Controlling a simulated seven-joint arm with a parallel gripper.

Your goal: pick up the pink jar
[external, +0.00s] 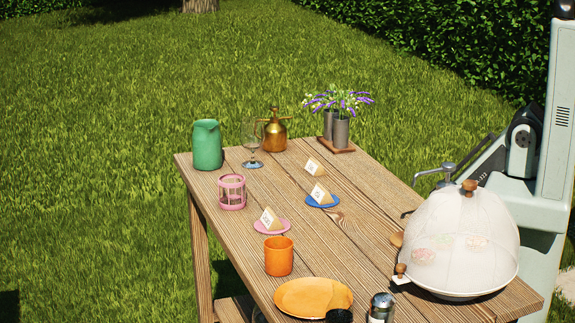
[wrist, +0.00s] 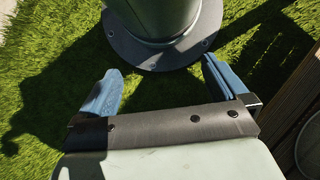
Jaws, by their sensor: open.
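The pink jar (external: 232,192) stands upright near the left edge of the wooden table (external: 340,248) in the external view. It is see-through with pink bands and bars, and looks empty. My gripper (wrist: 160,78) shows in the wrist view with its two blue fingers wide apart and nothing between them. It hangs over grass beside the foot of my base, away from the jar. The jar is not in the wrist view. My gripper cannot be made out in the external view, where my arm stands at the right edge.
A green pitcher (external: 207,145) and a wine glass (external: 252,146) stand behind the jar. A pink plate (external: 284,228) with a labelled wedge and an orange cup (external: 278,257) are in front of it. A mesh-domed dish (external: 462,240) fills the table's right side.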

